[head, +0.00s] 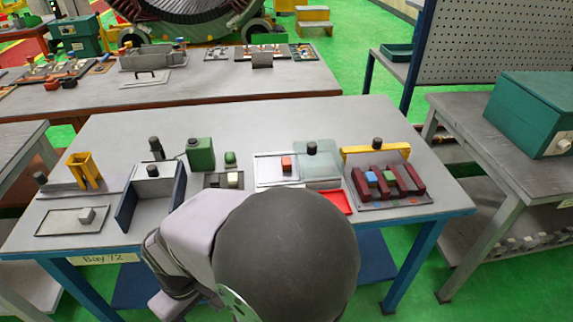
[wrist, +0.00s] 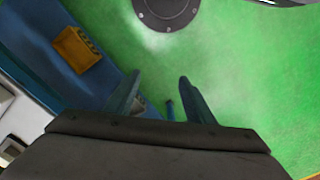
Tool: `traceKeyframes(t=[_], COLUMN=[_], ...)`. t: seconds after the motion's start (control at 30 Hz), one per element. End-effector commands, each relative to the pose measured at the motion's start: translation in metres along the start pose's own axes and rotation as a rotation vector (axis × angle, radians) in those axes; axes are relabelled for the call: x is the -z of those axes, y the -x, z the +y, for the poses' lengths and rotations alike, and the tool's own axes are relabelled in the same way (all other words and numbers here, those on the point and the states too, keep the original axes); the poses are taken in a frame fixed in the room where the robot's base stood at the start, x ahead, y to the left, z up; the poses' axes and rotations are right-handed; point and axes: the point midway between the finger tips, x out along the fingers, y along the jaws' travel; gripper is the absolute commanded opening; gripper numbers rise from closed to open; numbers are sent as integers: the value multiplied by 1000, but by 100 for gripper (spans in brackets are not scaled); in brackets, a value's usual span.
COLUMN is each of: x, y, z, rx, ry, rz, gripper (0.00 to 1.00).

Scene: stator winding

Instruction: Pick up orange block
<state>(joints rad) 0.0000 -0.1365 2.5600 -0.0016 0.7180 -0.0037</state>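The orange block (head: 287,163) is small and sits on a pale tray (head: 264,173) near the middle of the workbench in the head view. My gripper (wrist: 160,78) shows in the wrist view with its two fingers spread apart and nothing between them. It points down over the green floor beside a blue shelf, and the orange block is not in the wrist view. In the head view my arm's dark rounded link covers the front middle of the bench and hides my gripper.
A clear plate with a black knob (head: 311,150) stands just right of the block. A red tray (head: 338,202) lies in front. A slotted rack (head: 390,184) with blue and green blocks is further right. An orange-yellow bin (wrist: 77,48) rests on the blue shelf.

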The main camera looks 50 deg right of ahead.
Motion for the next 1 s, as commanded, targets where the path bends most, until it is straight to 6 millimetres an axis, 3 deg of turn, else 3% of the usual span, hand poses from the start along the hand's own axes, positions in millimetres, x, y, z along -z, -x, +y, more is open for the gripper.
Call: traceKeyframes(t=[0.37,0.57,0.77,1.0], x=[4,35,98,164], y=[2,21,55,90], z=[1,17,63,151], rx=[0,-5,-19,-42], ry=[-14,-153,-470,-928], rz=[0,1,1,5], gripper=[55,55,55,55])
